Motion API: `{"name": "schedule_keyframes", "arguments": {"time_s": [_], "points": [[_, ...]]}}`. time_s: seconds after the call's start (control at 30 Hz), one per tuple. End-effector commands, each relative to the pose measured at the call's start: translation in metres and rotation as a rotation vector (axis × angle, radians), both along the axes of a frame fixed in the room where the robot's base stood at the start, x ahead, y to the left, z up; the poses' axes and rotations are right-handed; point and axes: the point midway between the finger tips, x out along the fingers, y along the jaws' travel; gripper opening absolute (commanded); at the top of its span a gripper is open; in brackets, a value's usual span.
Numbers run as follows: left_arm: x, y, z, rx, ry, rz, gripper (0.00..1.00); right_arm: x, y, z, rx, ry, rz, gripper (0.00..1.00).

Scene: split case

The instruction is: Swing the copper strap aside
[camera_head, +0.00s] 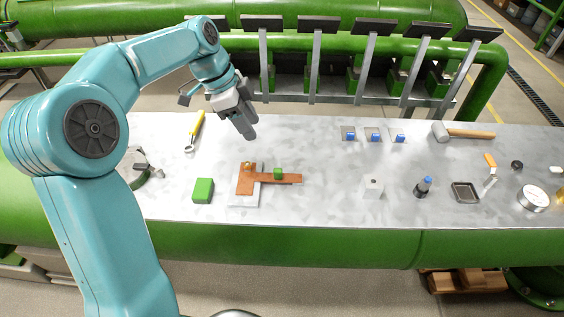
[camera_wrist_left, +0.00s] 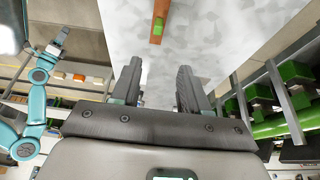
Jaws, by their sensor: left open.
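The copper strap (camera_head: 290,179) lies on the metal bench, orange-brown, its left part a wider upright plate over a pale grey plate (camera_head: 240,200). A green knob (camera_head: 278,174) sits on the strap. My left gripper (camera_head: 247,125) hangs above the bench, behind and slightly left of the strap, apart from it. In the left wrist view its fingers (camera_wrist_left: 158,85) are spread with nothing between them. The strap (camera_wrist_left: 159,12) and its green knob (camera_wrist_left: 157,27) show beyond the fingertips there. At the left of that view a teal arm shows; its gripper end (camera_wrist_left: 60,37) is too small to read.
A green block (camera_head: 203,190) lies left of the plate, and a yellow-handled screwdriver (camera_head: 195,130) behind it.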

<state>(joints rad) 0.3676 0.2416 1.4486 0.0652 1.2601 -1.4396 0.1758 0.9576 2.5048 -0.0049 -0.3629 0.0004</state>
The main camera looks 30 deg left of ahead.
Motion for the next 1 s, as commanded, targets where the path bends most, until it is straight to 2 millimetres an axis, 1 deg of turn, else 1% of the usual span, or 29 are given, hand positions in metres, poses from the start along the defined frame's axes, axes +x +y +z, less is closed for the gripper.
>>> {"name": "schedule_keyframes", "arguments": {"time_s": [0.07,0.17,0.5,0.7,0.83,1.0], "points": [[-0.002,-0.002,-0.007,-0.001,0.002,-0.001,0.45,0.000,0.000,0.000,0.000,0.000,0.000,0.43],[-0.002,-0.008,-0.024,-0.002,0.003,-0.001,0.45,0.000,0.000,0.000,0.000,0.000,0.000,0.43],[0.012,-0.035,-0.098,-0.003,0.005,0.000,0.45,0.000,0.000,0.005,0.000,0.000,0.000,0.43],[0.022,-0.047,-0.132,-0.002,0.004,0.000,0.45,0.000,0.000,0.009,0.000,0.000,0.000,0.43],[0.027,-0.051,-0.144,-0.001,0.002,0.001,0.45,0.000,0.000,0.010,0.000,0.000,0.000,0.43],[0.029,-0.053,-0.149,0.000,0.001,0.002,0.45,0.000,0.000,0.010,0.000,0.000,0.000,0.43]]}}
